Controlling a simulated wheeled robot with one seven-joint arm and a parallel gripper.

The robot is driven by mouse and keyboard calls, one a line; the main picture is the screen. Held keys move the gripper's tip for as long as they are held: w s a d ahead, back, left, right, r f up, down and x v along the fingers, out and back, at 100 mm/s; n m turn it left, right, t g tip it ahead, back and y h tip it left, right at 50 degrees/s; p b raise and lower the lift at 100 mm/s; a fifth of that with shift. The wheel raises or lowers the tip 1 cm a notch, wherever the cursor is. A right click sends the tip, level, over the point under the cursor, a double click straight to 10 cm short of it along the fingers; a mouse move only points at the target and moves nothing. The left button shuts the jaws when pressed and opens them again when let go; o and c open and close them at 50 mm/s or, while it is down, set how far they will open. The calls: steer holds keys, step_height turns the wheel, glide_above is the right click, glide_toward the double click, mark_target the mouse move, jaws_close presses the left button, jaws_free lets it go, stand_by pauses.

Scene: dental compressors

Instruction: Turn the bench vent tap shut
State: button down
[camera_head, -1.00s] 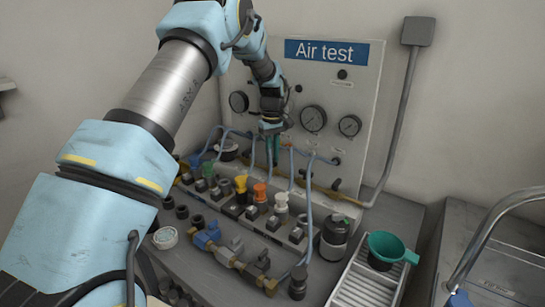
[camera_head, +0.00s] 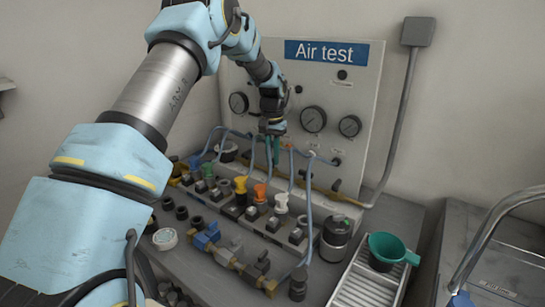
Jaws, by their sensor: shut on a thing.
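My gripper (camera_head: 272,134) points down in front of the lower part of the Air test panel (camera_head: 288,88), left of the middle gauge. It is shut on a small green part (camera_head: 276,150), which I take to be the bench vent tap; its handle angle is too small to read. The gripper covers the top of this part. A brass pipe (camera_head: 320,190) runs along the foot of the panel, behind the blue hoses.
Blue hoses (camera_head: 309,200) loop close around the gripper. A row of fittings with coloured caps (camera_head: 260,192) stands in front. A blue-handled valve (camera_head: 207,236) sits nearer. A green funnel (camera_head: 390,248) rests on a ribbed tray (camera_head: 362,287) at right.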

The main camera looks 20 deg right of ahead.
mark_target(272, 160)
steer(key=shift+m, duration=1.2)
steer(key=c, duration=0.8)
jaws_free()
steer(key=shift+c, duration=0.2)
step_height(272, 160, up, 11)
steer(key=b, duration=0.2)
steer(key=shift+f, duration=0.15)
